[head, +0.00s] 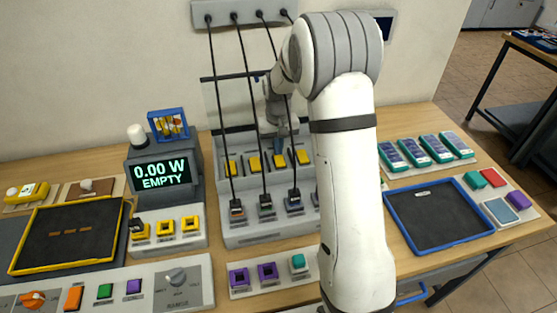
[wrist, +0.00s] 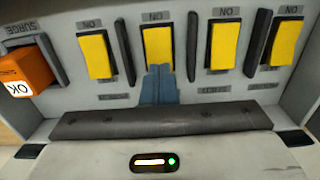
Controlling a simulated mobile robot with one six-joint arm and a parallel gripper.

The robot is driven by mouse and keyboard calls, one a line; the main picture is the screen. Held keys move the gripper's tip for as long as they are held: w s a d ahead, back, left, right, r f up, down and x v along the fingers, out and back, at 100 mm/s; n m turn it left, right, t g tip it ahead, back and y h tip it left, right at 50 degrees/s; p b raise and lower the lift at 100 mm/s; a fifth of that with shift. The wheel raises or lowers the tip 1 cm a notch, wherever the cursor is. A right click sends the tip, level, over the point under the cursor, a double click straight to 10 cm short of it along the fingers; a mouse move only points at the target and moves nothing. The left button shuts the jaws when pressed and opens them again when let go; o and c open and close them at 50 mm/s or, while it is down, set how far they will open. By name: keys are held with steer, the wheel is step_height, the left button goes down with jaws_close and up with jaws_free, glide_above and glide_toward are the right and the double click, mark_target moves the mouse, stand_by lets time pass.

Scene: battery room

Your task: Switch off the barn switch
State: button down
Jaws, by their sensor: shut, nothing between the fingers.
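A row of several yellow rocker switches stands on the grey panel. In the wrist view the label at each switch's top reads ON upside down. My gripper (wrist: 158,74) is shut, its blue fingertips at the lower edge of the second switch from the left (wrist: 158,46). Whether they touch it I cannot tell. The fingers cover the label below that switch. The neighbouring name labels are too blurred to read, so I cannot tell which switch is the barn one. In the head view my gripper (head: 280,140) is just above the third switch from the left (head: 279,160).
An orange block marked OK (wrist: 25,72) sits in the SURGE slot beside the switches. Dark ribs (wrist: 192,45) stand between the switches. Black cables (head: 243,100) hang in front of the panel. A display (head: 161,176) reads 0.00 W EMPTY. A blue-rimmed tray (head: 440,247) lies right.

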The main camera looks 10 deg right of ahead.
steer(key=shift+f+b, duration=0.35)
steer(key=shift+f, duration=0.2)
steer(key=shift+r, duration=0.1)
steer(key=shift+r+p, duration=2.15)
steer(key=shift+r, duration=1.3)
